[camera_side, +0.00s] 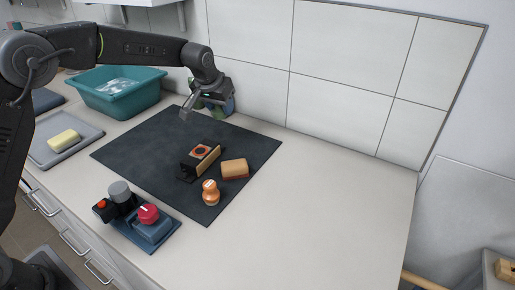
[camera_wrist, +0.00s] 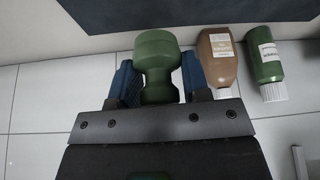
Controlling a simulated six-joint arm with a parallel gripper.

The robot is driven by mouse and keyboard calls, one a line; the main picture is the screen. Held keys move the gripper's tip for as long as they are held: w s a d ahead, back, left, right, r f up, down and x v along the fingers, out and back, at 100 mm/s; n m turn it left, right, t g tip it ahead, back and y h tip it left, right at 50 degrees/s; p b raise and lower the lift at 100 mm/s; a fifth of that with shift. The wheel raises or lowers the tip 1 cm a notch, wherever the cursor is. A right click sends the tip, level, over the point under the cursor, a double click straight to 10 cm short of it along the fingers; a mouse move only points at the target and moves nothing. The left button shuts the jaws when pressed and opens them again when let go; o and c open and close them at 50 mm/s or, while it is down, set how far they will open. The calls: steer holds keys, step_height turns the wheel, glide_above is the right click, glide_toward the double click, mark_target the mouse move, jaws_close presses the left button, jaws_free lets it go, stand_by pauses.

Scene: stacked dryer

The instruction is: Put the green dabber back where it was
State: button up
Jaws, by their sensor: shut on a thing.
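The green dabber (camera_wrist: 157,50) shows in the wrist view as a rounded green body with a narrower neck. My gripper (camera_wrist: 159,82) is shut on it, with one blue finger on each side of the neck. In the side view my gripper (camera_side: 207,98) is at the back edge of the dark mat (camera_side: 130,147), close to the tiled wall. The dabber cannot be told apart clearly from the gripper and bottles there. Whether its base touches the counter cannot be told.
A brown bottle (camera_wrist: 217,52) and a green bottle (camera_wrist: 264,62) are just right of my gripper in the wrist view. An orange-brown dabber (camera_side: 210,193), a wooden block (camera_side: 235,168) and a black holder (camera_side: 188,170) are on the mat. A teal basin (camera_side: 120,101) is at left.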

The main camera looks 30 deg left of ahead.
glide_above(260, 148)
steer(key=s, duration=0.2)
steer(key=f, duration=0.6)
steer(key=shift+w+d+f, duration=0.15)
steer(key=shift+w+f, duration=0.1)
steer(key=shift+f, duration=2)
steer(key=shift+f, duration=0.15)
steer(key=o, duration=0.8)
steer(key=shift+o, duration=0.2)
